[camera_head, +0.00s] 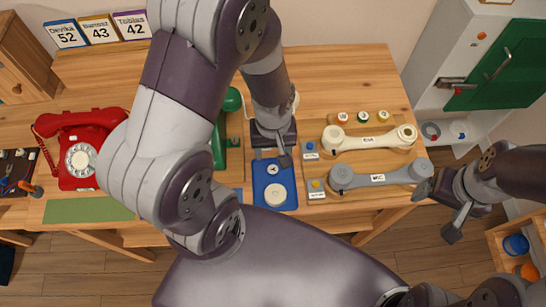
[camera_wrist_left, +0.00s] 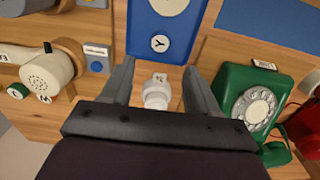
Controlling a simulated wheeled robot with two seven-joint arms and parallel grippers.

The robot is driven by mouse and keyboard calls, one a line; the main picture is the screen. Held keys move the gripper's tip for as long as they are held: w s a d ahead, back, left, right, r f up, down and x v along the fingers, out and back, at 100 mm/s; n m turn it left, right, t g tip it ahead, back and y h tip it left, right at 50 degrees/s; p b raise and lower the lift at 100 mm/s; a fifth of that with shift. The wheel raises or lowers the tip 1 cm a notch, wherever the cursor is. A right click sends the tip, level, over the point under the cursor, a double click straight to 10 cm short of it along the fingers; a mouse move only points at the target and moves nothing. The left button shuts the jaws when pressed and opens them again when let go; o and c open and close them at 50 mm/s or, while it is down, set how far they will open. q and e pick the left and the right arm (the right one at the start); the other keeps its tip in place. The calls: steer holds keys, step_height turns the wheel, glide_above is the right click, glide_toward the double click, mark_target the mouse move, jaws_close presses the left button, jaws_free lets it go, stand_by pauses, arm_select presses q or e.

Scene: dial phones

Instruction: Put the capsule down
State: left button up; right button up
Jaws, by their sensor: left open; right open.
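A small white rounded piece (camera_wrist_left: 156,92) with a mark on top, which looks like the capsule, is between the fingers of my left gripper (camera_wrist_left: 160,80) in the left wrist view. The fingers are open, with a gap on each side of it. Its underside is hidden, so I cannot tell what it rests on. A white disc (camera_head: 275,194) lies on the blue tray (camera_head: 260,203), which carries a Y label. My left gripper (camera_head: 272,142) is just beyond the tray and hides the white piece in the head view. My right gripper (camera_head: 441,212) is open and empty at the right.
A cream handset (camera_head: 368,140) and a grey handset (camera_head: 378,180) lie right of the tray. A green dial phone (camera_wrist_left: 250,100) stands close beside my left gripper. A red dial phone (camera_head: 85,150) is further left. Several small coloured-top pieces (camera_head: 363,116) stand behind the handsets.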

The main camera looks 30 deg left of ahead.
arm_select(q)
step_height(320, 180, up, 9)
steer(key=m+t, duration=0.1)
steer(key=m, duration=0.5)
steer(key=shift+a+r, duration=0.15)
